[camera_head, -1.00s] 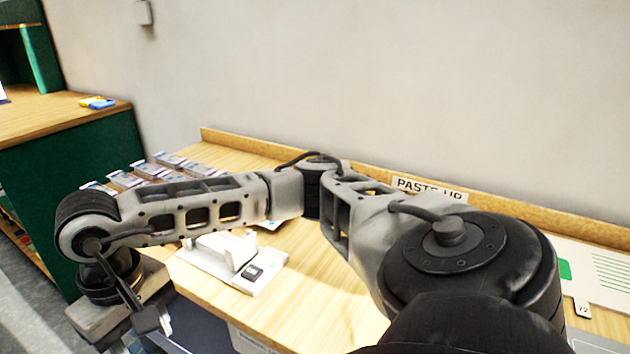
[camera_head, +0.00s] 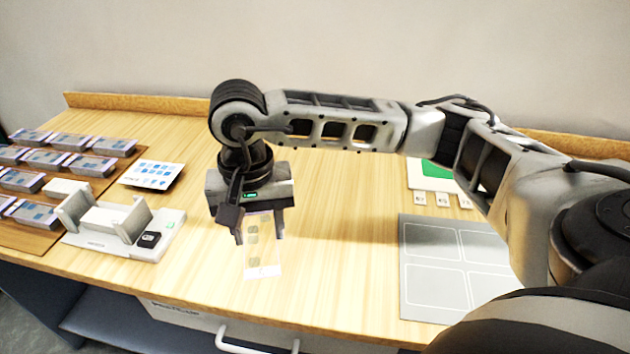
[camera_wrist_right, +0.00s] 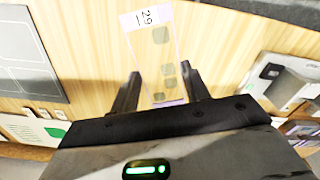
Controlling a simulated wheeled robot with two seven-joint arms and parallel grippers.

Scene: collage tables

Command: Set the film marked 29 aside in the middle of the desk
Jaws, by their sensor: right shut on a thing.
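The film marked 29 (camera_head: 263,262) is a clear strip with several grey-green frames and a white label end. My right gripper (camera_head: 260,238) is shut on it, over the middle of the desk (camera_head: 330,265). In the right wrist view the film (camera_wrist_right: 148,46) lies between the two fingers of the gripper (camera_wrist_right: 163,75), its "29" label pointing away from the palm. I cannot tell whether the film touches the desk top. My left gripper is not in view.
A white viewer device (camera_head: 150,245) stands left of the film, with a blue-printed card (camera_head: 152,175) behind it. Several packets lie on a brown mat (camera_head: 45,238) at far left. A grey panelled board (camera_head: 407,290) lies at right. Bare wood surrounds the film.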

